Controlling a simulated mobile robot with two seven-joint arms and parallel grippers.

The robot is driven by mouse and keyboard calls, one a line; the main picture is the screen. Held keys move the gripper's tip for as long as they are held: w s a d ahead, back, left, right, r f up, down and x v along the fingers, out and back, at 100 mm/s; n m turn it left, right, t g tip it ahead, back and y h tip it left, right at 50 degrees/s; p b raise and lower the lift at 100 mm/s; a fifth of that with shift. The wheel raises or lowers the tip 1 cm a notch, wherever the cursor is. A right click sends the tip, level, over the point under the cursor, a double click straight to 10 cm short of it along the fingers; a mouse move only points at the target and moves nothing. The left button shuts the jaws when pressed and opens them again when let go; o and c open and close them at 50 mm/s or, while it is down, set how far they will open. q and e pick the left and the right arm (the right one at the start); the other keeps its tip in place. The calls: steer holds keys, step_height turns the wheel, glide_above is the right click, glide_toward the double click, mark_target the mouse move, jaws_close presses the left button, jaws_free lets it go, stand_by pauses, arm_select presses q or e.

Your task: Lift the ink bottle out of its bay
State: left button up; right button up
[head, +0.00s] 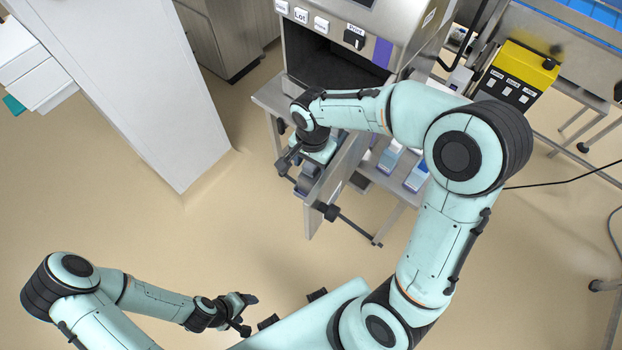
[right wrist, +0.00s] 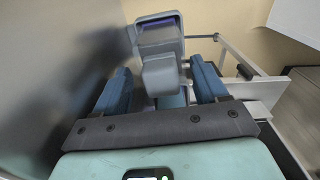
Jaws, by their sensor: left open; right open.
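The ink bottle (right wrist: 158,38) shows in the right wrist view as a grey-and-purple block with a paler grey block (right wrist: 161,76) in front of it. I take this to be the bottle; no label is readable. My right gripper (right wrist: 161,68) is open, with one blue finger on each side of the paler block and gaps between. In the head view my right gripper (head: 298,172) is at the machine's side by a metal panel, with a grey piece (head: 309,180) beside it. The bay is mostly hidden there by the arm. My left gripper (head: 247,314) is open and empty, low over the floor.
A metal panel (head: 345,180) stands close beside the right gripper, with a dark-knobbed bar (head: 355,225) below it. Blue-and-white containers (head: 417,175) stand on a shelf to the right. The machine's dark opening (head: 325,65) is behind.

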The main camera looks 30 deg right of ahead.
step_height(320, 180, down, 5)
steer(key=shift+a+r, duration=0.15)
steer(key=shift+r, duration=0.1)
steer(key=c, duration=1)
